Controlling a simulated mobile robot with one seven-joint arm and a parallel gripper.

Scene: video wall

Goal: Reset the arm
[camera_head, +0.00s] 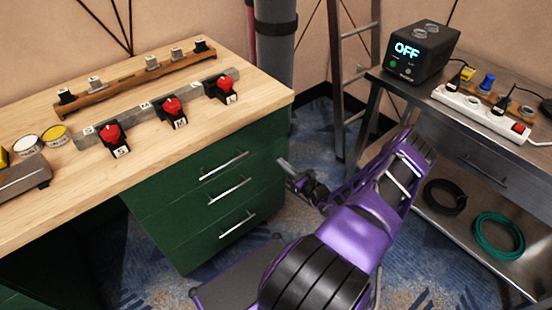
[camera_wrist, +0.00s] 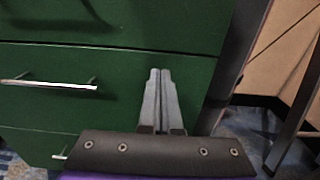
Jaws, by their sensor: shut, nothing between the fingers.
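My gripper (camera_wrist: 160,74) is shut and empty in the wrist view, its two grey fingers side by side. It points toward the right part of the green drawer cabinet (camera_wrist: 120,22), whose drawers have silver handles (camera_wrist: 48,84). In the head view my gripper (camera_head: 284,163) is small, just right of the green cabinet (camera_head: 160,225) and below the wooden tabletop's right corner. My purple arm is bent low between the two benches. I cannot tell the exact gap between fingers and cabinet.
The wooden tabletop (camera_head: 60,195) holds several red knobs on a metal strip and a wooden rack (camera_head: 135,80). A metal bench (camera_head: 480,135) at right holds a black box (camera_head: 422,50) reading OFF and a power strip (camera_head: 480,112). A ladder (camera_head: 340,90) stands behind.

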